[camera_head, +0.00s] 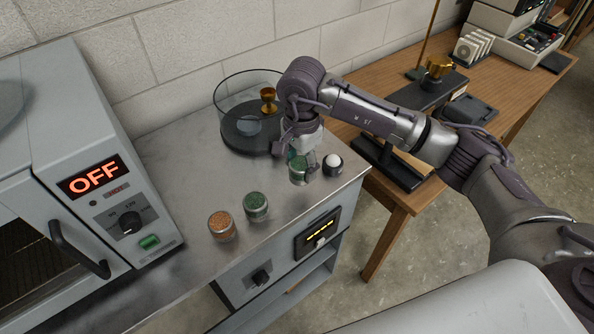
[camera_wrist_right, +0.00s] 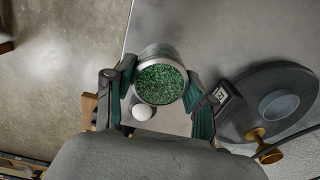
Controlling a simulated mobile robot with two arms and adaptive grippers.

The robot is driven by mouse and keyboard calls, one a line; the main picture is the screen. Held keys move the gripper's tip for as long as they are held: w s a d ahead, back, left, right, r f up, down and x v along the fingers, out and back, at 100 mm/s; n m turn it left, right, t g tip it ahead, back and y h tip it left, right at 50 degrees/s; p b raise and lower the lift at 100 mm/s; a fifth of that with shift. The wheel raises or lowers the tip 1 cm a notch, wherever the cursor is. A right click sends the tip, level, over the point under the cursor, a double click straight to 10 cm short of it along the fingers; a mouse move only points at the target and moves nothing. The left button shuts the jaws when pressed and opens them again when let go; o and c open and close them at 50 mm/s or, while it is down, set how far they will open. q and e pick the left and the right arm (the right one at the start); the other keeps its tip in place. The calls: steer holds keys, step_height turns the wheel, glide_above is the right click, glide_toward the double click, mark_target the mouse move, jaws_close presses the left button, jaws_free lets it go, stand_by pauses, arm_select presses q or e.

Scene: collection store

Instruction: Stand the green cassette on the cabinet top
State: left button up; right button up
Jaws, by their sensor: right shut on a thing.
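My right gripper (camera_head: 299,158) is shut on a green cassette (camera_head: 299,173), a short clear cylinder of green granules with a metal rim. It is over the right part of the grey metal cabinet top (camera_head: 175,190); I cannot tell whether its base touches. In the right wrist view the green cassette (camera_wrist_right: 160,82) sits between the two fingers of the gripper (camera_wrist_right: 161,90). A second green-filled cylinder (camera_head: 256,206) and an orange-filled one (camera_head: 221,226) stand upright near the cabinet's front edge. My left gripper is not in view.
A white ball on a dark holder (camera_head: 332,162) stands just right of the held cassette. Behind is a round glass-walled dish (camera_head: 232,100) with a gold goblet (camera_head: 268,100). An oven reading OFF (camera_head: 95,180) is at left. A wooden desk (camera_head: 345,140) adjoins at right.

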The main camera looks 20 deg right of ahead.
mark_target(297, 177)
steer(key=shift+w+a+f, duration=0.3)
steer(key=shift+a+f, duration=0.05)
steer(key=shift+f, duration=0.1)
step_height(297, 177, down, 3)
steer(key=shift+f+p, duration=0.15)
steer(key=shift+p, duration=0.75)
steer(key=shift+d+f, duration=0.1)
steer(key=shift+f, duration=0.1)
steer(key=shift+f, duration=0.1)
steer(key=shift+f+b, duration=0.15)
steer(key=shift+b, duration=0.2)
steer(key=o, duration=1.2)
